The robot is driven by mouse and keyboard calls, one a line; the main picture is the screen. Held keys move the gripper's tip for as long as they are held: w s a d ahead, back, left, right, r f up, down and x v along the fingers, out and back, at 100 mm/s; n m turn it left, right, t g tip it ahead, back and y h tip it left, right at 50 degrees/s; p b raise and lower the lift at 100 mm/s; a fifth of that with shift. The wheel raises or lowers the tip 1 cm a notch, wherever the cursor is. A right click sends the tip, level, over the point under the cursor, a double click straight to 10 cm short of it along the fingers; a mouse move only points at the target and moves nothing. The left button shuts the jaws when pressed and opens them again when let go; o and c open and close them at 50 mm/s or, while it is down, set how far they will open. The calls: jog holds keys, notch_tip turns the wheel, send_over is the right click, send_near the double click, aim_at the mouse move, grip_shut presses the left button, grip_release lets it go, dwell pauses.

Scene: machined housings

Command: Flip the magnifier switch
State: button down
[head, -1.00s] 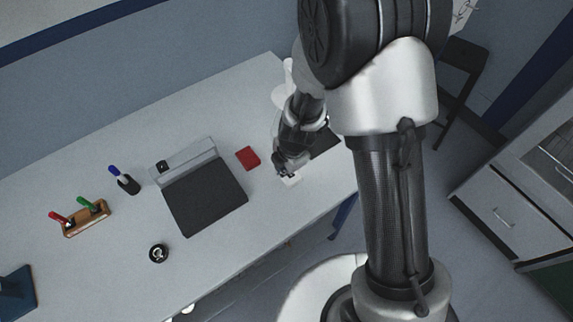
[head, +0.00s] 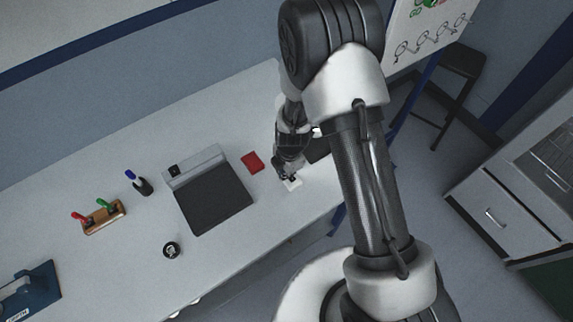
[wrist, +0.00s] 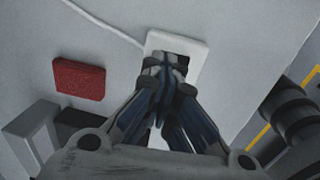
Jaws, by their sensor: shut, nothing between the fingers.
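A small white switch plate (wrist: 193,50) with a dark centre lies on the table in the wrist view, with a white cable running from it to the upper left. It also shows in the head view (head: 293,184), partly under my gripper. My gripper (wrist: 167,62) is shut and empty, its fingertips over the dark centre of the plate and hiding part of it. I cannot tell whether the fingertips touch the switch. In the head view my gripper (head: 289,175) points down at the plate. The magnifier itself is not clearly visible.
A red block (head: 252,162) lies left of the plate. Further left are a dark-topped device (head: 214,199), a pen holder (head: 140,184), a wooden rack (head: 104,217) and a small round black item (head: 172,250). A stool (head: 455,75) and cabinet (head: 500,200) stand right of the table.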

jog(key=shift+a+g+h+p, duration=0.1)
jog(key=shift+g+h+p, duration=0.3)
jog(key=shift+p, duration=4)
jog(key=shift+w+f, duration=0.1)
jog(key=shift+f, duration=0.15)
jog(key=shift+a+f+b, duration=0.1)
jog(key=shift+f+b, duration=0.2)
jog(key=shift+b, duration=0.6)
jog(key=shift+r, duration=0.1)
jog(key=shift+s, duration=0.2)
jog(key=shift+s+d, duration=0.4)
jog(key=shift+s, duration=0.15)
jog(key=w+a+r+p, duration=0.1)
jog(key=w+r, duration=0.1)
jog(key=r, duration=0.5)
jog(key=w+a+r, duration=0.1)
jog(key=w+r, duration=0.1)
jog(key=r, duration=0.5)
jog(key=shift+a+r+p, duration=0.15)
jog(key=shift+a+p, duration=0.05)
jog(key=shift+p, duration=0.15)
